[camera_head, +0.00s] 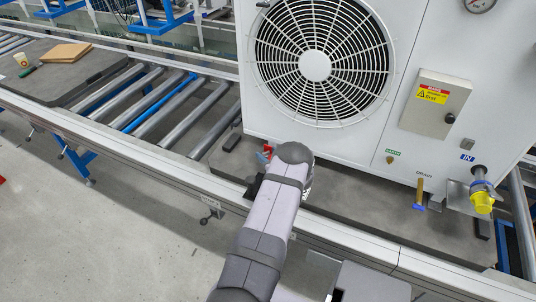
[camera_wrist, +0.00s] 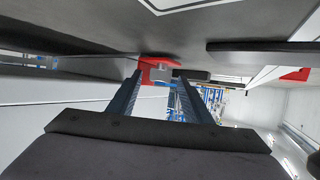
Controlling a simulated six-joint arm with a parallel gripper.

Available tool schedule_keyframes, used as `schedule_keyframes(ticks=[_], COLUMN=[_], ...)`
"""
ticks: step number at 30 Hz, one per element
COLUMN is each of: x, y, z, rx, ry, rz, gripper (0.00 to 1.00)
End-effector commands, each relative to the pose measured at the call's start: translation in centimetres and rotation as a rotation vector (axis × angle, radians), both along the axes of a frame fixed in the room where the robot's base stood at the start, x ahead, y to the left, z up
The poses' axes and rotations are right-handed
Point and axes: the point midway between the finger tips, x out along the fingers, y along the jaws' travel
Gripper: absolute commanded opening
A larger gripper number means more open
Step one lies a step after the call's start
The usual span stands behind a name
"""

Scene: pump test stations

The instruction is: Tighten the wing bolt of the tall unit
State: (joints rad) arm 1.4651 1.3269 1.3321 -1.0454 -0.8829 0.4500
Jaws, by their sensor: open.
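The tall white unit (camera_head: 410,120) with the large round fan grille stands on a grey base plate on the conveyor. My gripper (camera_wrist: 159,78) is open, its two fingers apart in the wrist view. A red part (camera_wrist: 158,63) with a small grey block (camera_wrist: 161,76) appears between and beyond the fingertips; whether they touch it cannot be told. A small red part (camera_head: 267,149) also shows in the head view at the unit's lower left, beside my arm. I cannot make out a wing bolt clearly; my wrist hides much of that area in the head view.
A brass-coloured drain fitting (camera_head: 420,188) with a blue end and a yellow-capped inlet pipe (camera_head: 481,202) project at the unit's lower right. Conveyor rollers (camera_head: 174,105) lie to the left. Grey floor in front is mostly clear.

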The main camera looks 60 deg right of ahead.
Motion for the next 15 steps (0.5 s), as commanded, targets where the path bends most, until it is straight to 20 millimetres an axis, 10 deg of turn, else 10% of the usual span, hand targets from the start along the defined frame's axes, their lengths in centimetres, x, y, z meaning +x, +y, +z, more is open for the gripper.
schedule_keyframes(ticks=[8, 12, 15], x=[0.03, 0.03, 0.02], y=[-0.05, -0.05, -0.05], z=[-0.01, -0.01, -0.02], rx=[0.0, 0.0, 0.0], ry=[0.0, 0.0, 0.0], rz=[-0.001, -0.001, -0.001], gripper=[0.43, 0.09, 0.04])
